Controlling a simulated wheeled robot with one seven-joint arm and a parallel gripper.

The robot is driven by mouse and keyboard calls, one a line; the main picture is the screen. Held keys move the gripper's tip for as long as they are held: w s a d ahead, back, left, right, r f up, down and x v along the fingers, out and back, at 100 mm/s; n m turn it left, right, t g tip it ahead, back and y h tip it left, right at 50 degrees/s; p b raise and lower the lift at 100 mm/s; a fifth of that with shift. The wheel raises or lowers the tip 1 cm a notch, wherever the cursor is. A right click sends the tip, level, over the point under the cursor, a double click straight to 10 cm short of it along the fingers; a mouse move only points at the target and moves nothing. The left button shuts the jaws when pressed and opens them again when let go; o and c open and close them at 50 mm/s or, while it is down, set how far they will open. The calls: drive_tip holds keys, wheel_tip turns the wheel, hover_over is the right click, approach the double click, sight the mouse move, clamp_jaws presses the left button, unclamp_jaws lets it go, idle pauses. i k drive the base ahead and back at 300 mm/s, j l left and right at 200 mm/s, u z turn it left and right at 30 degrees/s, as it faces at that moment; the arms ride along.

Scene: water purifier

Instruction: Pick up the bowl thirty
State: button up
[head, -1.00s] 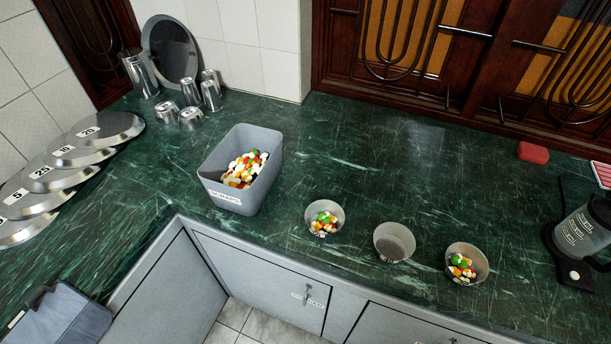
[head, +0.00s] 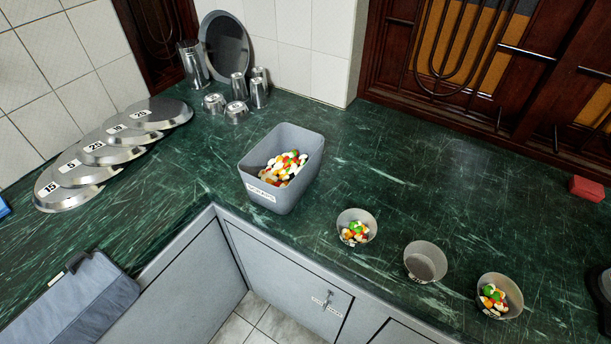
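A row of several shallow steel bowls or plates with number labels lies overlapping on the left of the green counter. The front label reads 15 (head: 60,197), the one behind it 5 (head: 85,170). Farther back one seems to read 25 (head: 107,155). The label of the one behind that (head: 133,136), perhaps 30, is too small to read surely, as is that of the rearmost one (head: 170,114). They partly cover each other. My gripper is not in view.
A grey bin (head: 258,172) of coloured pieces stands mid-counter. Right of it are two small cups with pieces (head: 345,232) (head: 510,287) and an empty one (head: 425,262). Steel tumblers (head: 258,93) stand at the back. A blue-grey box (head: 75,310) is at lower left. A red block (head: 587,188) lies right.

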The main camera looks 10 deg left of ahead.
sight(498, 296)
drive_tip(key=l+u, duration=0.2)
drive_tip(key=u, duration=0.15)
drive_tip(key=k+l+u, duration=0.15)
drive_tip(key=u, duration=0.2)
drive_tip(key=k+l+u, duration=0.1)
drive_tip(key=l+u, duration=0.25)
drive_tip(key=j, duration=0.1)
